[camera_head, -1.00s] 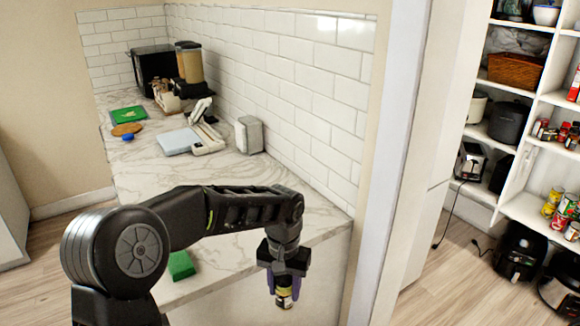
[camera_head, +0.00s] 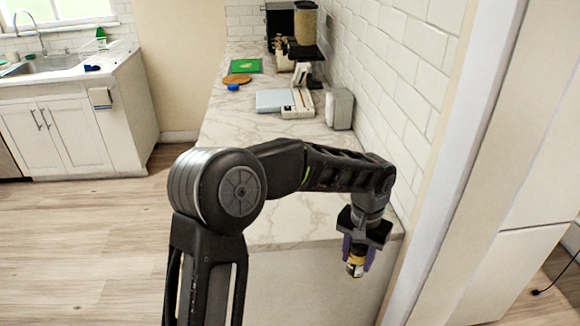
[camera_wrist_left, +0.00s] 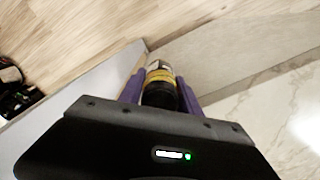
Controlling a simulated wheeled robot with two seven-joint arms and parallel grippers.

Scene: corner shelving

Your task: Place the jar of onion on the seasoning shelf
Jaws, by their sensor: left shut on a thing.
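My left gripper (camera_head: 357,252) is shut on a small jar (camera_head: 355,267) with a yellow label and dark cap. The jar hangs below the fingers, in front of the near end of the marble counter. In the left wrist view the jar (camera_wrist_left: 160,82) sits between the two purple fingers (camera_wrist_left: 160,90). Its label is too small to read. The seasoning shelf is not in the head view now. My right gripper is not in view.
The marble counter (camera_head: 290,210) holds a white scale (camera_head: 297,104), a grey box (camera_head: 340,108) and a green board (camera_head: 243,66). A wall edge (camera_head: 455,170) stands right of the gripper. A sink cabinet (camera_head: 75,120) is at the far left. Wood floor (camera_head: 90,240) is open at left.

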